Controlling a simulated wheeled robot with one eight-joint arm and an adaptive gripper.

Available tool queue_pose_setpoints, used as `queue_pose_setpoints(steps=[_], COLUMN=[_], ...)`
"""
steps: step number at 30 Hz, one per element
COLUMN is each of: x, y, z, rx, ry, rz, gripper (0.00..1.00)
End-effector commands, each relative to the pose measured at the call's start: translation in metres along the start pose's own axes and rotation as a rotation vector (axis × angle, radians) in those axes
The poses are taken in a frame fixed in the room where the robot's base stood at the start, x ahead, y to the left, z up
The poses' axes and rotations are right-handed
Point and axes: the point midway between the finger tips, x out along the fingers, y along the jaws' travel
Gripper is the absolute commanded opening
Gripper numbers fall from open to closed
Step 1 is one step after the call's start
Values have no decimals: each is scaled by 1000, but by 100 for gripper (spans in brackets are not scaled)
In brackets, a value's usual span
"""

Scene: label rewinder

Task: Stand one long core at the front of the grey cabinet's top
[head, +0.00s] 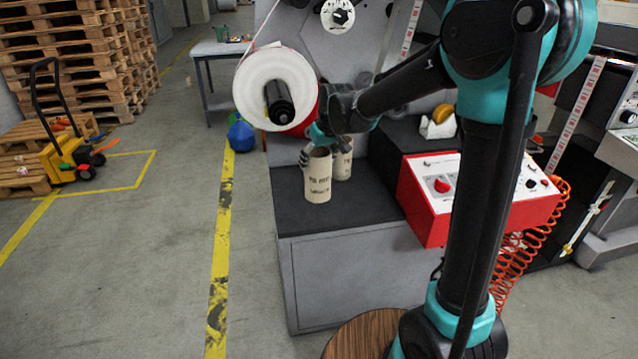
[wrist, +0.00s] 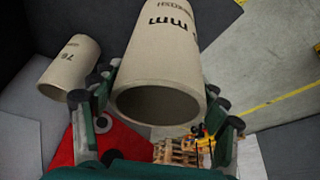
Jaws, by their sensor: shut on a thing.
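My gripper (head: 318,150) is shut on a beige cardboard core (head: 318,178) with dark print. In the wrist view the core (wrist: 160,45) sits between the two fingers, its open end toward the camera. In the head view the core is upright over the dark top (head: 290,212) of the grey cabinet (head: 365,270), toward the front left. I cannot tell whether its lower end touches the top. A second printed core (head: 344,163) stands just behind it to the right, partly hidden; it also shows in the wrist view (wrist: 72,66), apart from the held one.
A white roll (head: 262,85) on a black spindle hangs just left of and above my gripper. A red control box (head: 470,195) stands to the right. A tape dispenser (head: 438,122) sits further back. The front strip of the cabinet top is bare.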

Motion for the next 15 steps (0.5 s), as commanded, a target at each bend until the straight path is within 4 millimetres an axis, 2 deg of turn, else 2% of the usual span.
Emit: queue_pose_setpoints(steps=[3, 11, 15], x=[23, 44, 62], y=[0, 0, 0], z=[9, 18, 25], rx=[0, 0, 0], ry=[0, 0, 0], rz=[0, 0, 0], gripper=[20, 20, 20])
